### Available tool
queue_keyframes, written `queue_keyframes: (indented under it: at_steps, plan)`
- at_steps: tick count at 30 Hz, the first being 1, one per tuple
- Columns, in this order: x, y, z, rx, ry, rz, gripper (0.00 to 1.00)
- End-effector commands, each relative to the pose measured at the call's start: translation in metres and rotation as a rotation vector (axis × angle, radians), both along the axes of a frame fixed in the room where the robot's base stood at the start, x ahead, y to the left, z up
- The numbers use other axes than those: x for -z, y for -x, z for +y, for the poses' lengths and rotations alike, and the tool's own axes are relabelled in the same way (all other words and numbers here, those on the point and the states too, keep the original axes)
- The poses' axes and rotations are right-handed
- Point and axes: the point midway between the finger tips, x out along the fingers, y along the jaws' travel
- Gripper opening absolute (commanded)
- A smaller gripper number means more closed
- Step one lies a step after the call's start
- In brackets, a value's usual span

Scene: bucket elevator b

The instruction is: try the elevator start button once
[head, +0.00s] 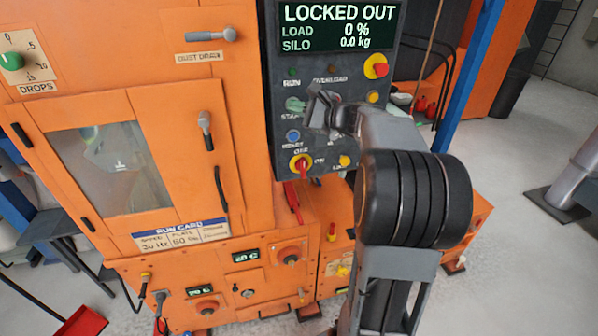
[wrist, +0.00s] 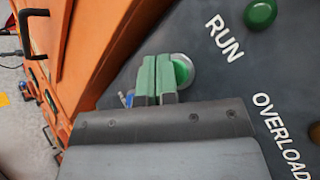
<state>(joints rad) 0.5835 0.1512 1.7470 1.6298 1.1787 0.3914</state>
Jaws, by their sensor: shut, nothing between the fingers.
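The dark control panel (head: 282,120) has a display (head: 338,27) reading LOCKED OUT, load 0 %, silo 0.0 kg. The green start button (head: 293,104) is at the panel's left; its label is partly covered by my gripper. My gripper (head: 309,105) is shut and empty, just right of the button in the head view. In the wrist view, the closed fingertips (wrist: 157,72) overlap the edge of the green start button (wrist: 183,71); I cannot tell whether they touch it. The RUN lamp (wrist: 260,14) looks dark green and unlit.
Near the start button are a blue reset button (head: 292,137), a red and yellow rotary switch (head: 301,166) marked OFF and ON, and a red and yellow knob (head: 376,66). A red item (head: 293,202) hangs below the panel. The orange cabinet (head: 190,90) stands left.

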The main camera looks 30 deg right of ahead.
Motion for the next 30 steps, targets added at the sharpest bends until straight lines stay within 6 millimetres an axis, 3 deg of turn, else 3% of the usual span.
queue_keyframes:
  at_steps: [13, 30]
  plan:
    - [0.001, 0.008, 0.001, 0.001, 0.000, -0.001, 0.00]
    - [0.001, 0.059, 0.012, -0.001, 0.000, -0.001, 0.00]
